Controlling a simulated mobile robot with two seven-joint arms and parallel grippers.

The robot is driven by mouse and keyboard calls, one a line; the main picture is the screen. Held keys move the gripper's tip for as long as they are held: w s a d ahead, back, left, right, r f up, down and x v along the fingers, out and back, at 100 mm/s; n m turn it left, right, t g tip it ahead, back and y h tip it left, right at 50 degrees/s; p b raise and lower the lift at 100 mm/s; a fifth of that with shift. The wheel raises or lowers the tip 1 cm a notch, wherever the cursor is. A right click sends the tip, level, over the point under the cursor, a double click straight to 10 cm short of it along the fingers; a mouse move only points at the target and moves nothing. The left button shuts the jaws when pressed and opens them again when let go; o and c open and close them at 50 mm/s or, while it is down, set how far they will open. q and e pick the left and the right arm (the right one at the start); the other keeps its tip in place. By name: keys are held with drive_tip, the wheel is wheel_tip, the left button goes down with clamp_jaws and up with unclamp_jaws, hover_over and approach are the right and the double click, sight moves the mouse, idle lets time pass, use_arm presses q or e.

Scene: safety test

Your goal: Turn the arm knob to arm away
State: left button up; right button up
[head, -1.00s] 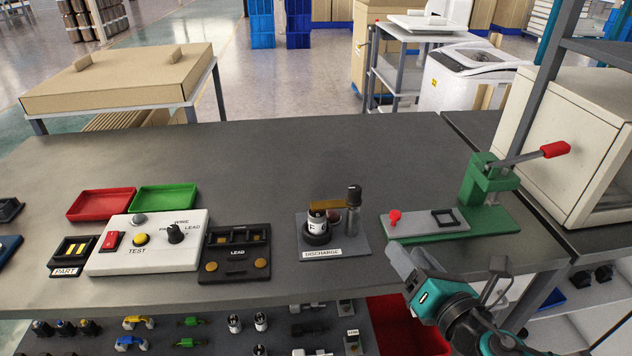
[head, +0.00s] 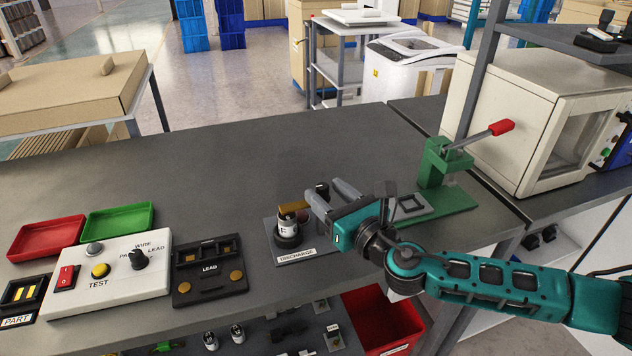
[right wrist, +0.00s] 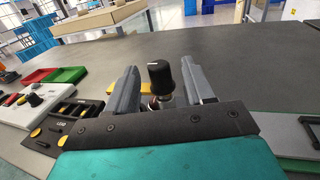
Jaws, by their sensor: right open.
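The discharge station has a grey base with a DISCHARGE label (head: 296,256). A white-and-black cylindrical part (head: 288,226) stands in its holder, with a brass-coloured arm (head: 293,206) over its top. The black arm knob (head: 322,188) stands upright on a post to the right of that part, partly hidden by my gripper in the head view. In the right wrist view the knob (right wrist: 160,72) shows between the two fingers, with gaps on both sides. My right gripper (head: 326,196) is open and close to the knob. My left gripper is not in view.
Left of the station are a black LEAD tray (head: 209,270), a white test box (head: 110,272) and red (head: 46,238) and green (head: 118,221) trays. A green press (head: 440,170) with a red-tipped lever stands right, before a beige oven (head: 530,130). The table's back is clear.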

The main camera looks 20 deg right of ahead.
sight(317, 184)
drive_tip(key=shift+x, duration=2.2)
drive_tip(key=c, duration=1)
drive_tip(key=shift+o, duration=0.2)
drive_tip(key=shift+f, duration=0.1)
